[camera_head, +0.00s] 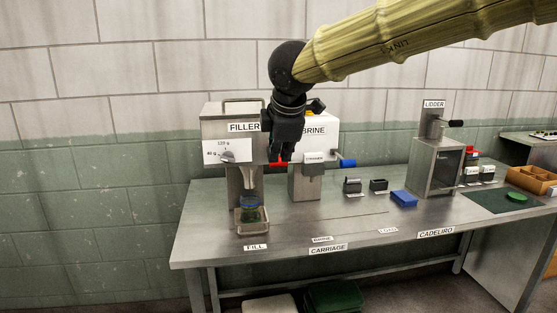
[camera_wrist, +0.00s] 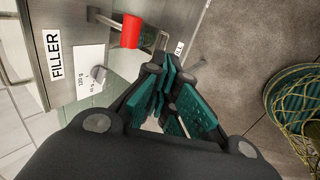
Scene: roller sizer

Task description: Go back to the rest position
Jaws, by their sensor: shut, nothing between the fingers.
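My gripper (camera_head: 281,157) hangs from the yellow arm in front of the gap between the filler (camera_head: 222,118) and the brine machine (camera_head: 308,180), fingers pointing down. In the wrist view my gripper (camera_wrist: 172,100) shows its teal finger pads close together with nothing held. The filler also fills the left of the wrist view (camera_wrist: 55,30), with its dial and a red handle (camera_wrist: 131,30). A jar (camera_head: 250,207) with green contents stands under the filler's spout. My gripper hides part of the brine machine.
The steel table (camera_head: 290,228) has clear room along its front. A blue block (camera_head: 404,198), two small dark holders, the lidder (camera_head: 434,165) and a dark green mat (camera_head: 500,200) stand to the right. A green bin (camera_head: 335,296) is below. A netted green container (camera_wrist: 297,100) shows in the wrist view.

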